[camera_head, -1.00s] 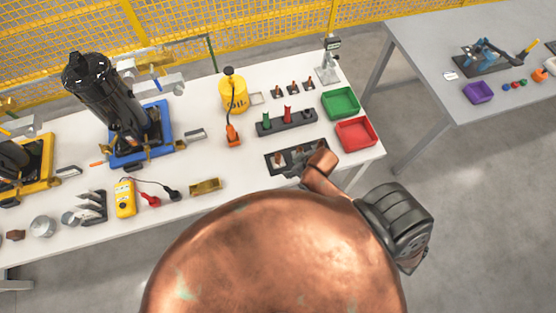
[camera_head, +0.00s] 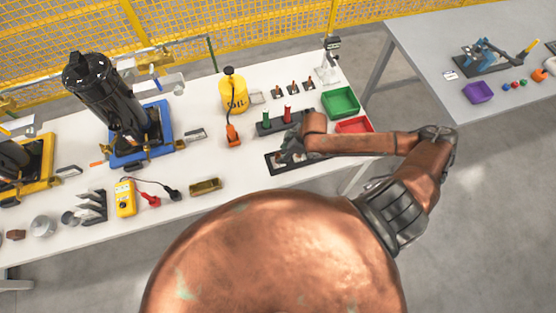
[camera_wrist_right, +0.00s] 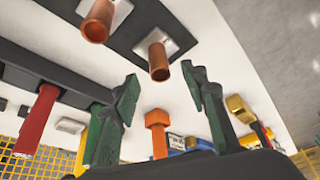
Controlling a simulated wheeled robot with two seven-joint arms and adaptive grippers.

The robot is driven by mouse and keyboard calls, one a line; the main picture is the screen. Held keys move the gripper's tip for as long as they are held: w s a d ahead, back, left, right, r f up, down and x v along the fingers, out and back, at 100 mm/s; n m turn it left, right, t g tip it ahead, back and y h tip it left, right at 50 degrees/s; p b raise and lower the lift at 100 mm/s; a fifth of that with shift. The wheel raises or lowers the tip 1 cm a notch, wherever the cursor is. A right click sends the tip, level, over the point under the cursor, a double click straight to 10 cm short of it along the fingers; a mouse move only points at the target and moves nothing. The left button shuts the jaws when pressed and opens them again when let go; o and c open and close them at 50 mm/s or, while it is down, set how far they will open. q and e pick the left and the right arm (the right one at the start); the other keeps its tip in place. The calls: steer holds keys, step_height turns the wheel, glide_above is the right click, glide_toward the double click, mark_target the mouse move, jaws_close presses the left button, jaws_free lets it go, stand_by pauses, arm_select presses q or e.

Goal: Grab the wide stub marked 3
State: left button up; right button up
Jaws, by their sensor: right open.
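In the right wrist view, two copper stubs stand on pale squares of a dark plate: one stub (camera_wrist_right: 158,62) nearly between the fingertips in the picture, the other (camera_wrist_right: 97,22) farther left. I can read no number on either, so I cannot tell which is marked 3. The dark plate (camera_head: 275,168) also shows in the head view, partly hidden by my right gripper (camera_head: 287,158). In the wrist view the right gripper (camera_wrist_right: 163,92) has its two dark green fingers apart with nothing between them. The left gripper is out of view.
A dark rack (camera_head: 268,129) with red and green pegs stands just behind the plate. Green (camera_head: 340,102) and red (camera_head: 352,125) trays are at the right, the red one partly hidden by my arm. An oil can (camera_head: 232,95) and brass block (camera_head: 205,186) stand left of the plate.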

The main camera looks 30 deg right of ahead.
steer(key=x, duration=0.7)
steer(key=shift+s+d, duration=0.1)
steer(key=shift+d, duration=0.05)
steer(key=shift+c, duration=0.5)
jaws_close()
